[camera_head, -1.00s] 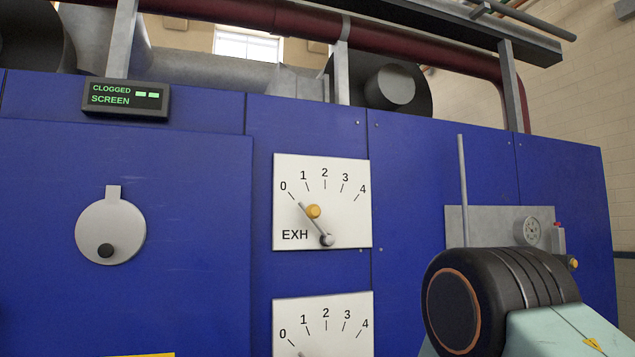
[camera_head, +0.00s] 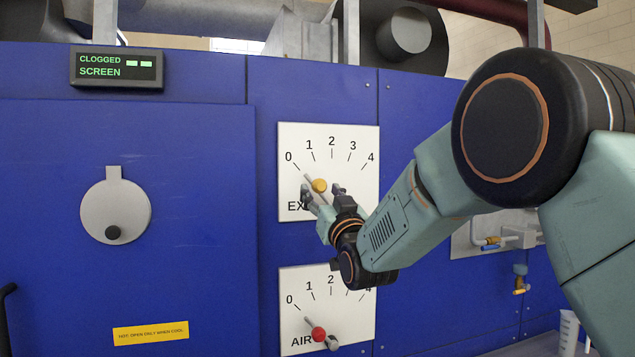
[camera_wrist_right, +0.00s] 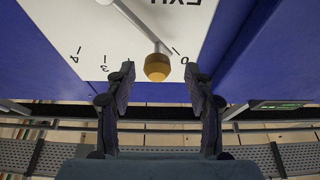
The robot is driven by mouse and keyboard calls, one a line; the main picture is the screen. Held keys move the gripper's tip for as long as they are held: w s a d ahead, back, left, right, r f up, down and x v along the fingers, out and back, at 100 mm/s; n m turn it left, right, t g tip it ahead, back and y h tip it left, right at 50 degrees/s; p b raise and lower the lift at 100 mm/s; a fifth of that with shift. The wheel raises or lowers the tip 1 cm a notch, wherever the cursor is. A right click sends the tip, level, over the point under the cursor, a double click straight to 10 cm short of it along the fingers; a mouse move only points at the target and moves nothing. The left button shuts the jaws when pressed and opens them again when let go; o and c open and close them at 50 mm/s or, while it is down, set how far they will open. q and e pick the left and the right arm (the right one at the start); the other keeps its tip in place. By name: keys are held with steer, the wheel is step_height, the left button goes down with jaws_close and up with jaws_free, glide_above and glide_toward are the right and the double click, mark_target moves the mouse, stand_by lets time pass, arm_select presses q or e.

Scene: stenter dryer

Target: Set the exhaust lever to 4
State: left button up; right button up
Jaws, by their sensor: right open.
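The exhaust dial (camera_head: 350,143), a white plate marked EXH and 0 to 4, is on the blue panel. Its grey lever (camera_head: 309,179) is tilted, with the thin pointer end at upper left, near the 0 to 1 side. My left gripper is out of view.
A clogged screen display (camera_head: 116,68), a round grey cover (camera_head: 115,212) and a yellow label (camera_head: 151,333) are on the left. Pipe fittings (camera_head: 507,240) stick out at the right, behind my arm.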

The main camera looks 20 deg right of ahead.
mark_target(321, 189)
steer(key=shift+w+d+r+p, duration=0.15)
steer(key=shift+w+r+p, duration=0.05)
steer(key=shift+w+r, duration=0.3)
steer(key=shift+w+d+r+p, duration=0.2)
steer(key=shift+w+r, duration=0.15)
steer(key=shift+w, duration=0.15)
steer(key=shift+w+a, duration=0.35)
steer(key=shift+w, duration=0.5)
steer(key=shift+s+d, duration=0.1)
steer(key=shift+d, duration=0.05)
steer(key=shift+s+r, duration=0.1)
steer(key=shift+s, duration=0.15)
steer(key=c, duration=0.3)
steer(key=shift+w, duration=0.2)
steer(key=c, duration=0.4)
jaws_close()
